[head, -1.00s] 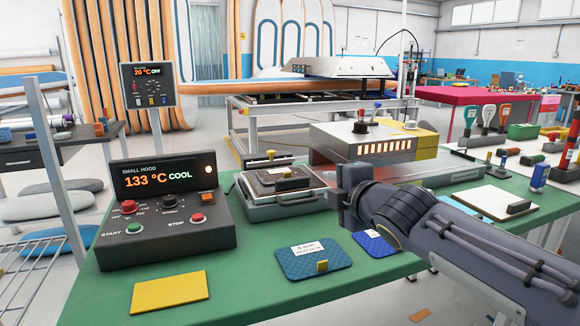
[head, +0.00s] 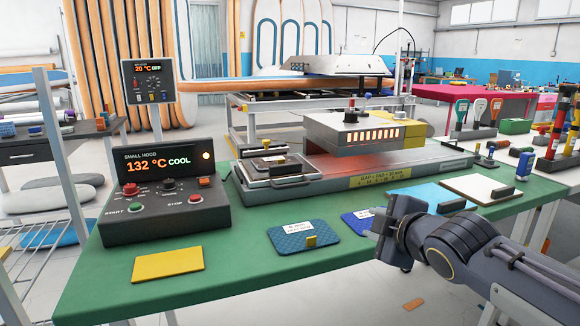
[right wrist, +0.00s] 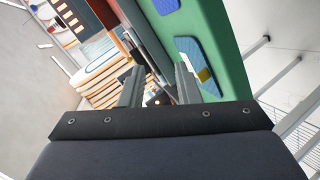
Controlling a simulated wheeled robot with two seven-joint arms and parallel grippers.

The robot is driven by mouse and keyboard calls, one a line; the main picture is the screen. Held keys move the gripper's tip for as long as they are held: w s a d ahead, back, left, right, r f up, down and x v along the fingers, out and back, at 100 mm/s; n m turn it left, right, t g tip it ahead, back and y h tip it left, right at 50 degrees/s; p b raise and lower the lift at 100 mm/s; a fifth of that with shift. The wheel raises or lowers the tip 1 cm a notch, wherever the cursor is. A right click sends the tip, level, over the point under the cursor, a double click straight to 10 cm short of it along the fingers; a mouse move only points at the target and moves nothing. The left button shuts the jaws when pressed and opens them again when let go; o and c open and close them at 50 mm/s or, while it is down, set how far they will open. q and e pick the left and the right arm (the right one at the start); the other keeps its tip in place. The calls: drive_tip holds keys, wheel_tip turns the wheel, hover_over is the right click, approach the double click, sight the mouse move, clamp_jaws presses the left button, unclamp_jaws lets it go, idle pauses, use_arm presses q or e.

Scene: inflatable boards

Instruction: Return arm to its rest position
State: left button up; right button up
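My right arm comes in from the lower right in the head view. Its gripper (head: 384,240) is over the front edge of the green table (head: 235,280), to the right of the blue pads. In the right wrist view the two fingers (right wrist: 158,88) stand apart with nothing between them, so the gripper is open and empty. My left gripper is not in view.
A control box (head: 165,200) reads 132 °C COOL. Right of it stand a press with a hood (head: 345,135) and a dark plate (head: 275,168). A yellow pad (head: 168,264) and a blue quilted pad (head: 303,237) lie in front. A second blue pad (head: 357,222) is partly hidden.

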drive_tip(key=s+d+f+m+g+h+b, duration=0.1)
drive_tip(key=s+d+f+m+g+b, duration=0.2)
drive_tip(key=s+f, duration=0.35)
drive_tip(key=s+d+f+m+b, duration=0.1)
drive_tip(key=s+d+f+m, duration=0.3)
drive_tip(key=s+f+m, duration=0.25)
drive_tip(key=s+a+f+m+g+y+b, duration=0.3)
drive_tip(key=s+f+m, duration=0.6)
drive_tip(key=s+f, duration=0.7)
wheel_tip(320, 180, up, 36)
drive_tip(key=g+h+p, duration=0.1)
drive_tip(key=p, duration=3.3)
drive_tip(key=shift+w+d+f+n+p, duration=0.2)
drive_tip(key=shift+n+p, duration=0.15)
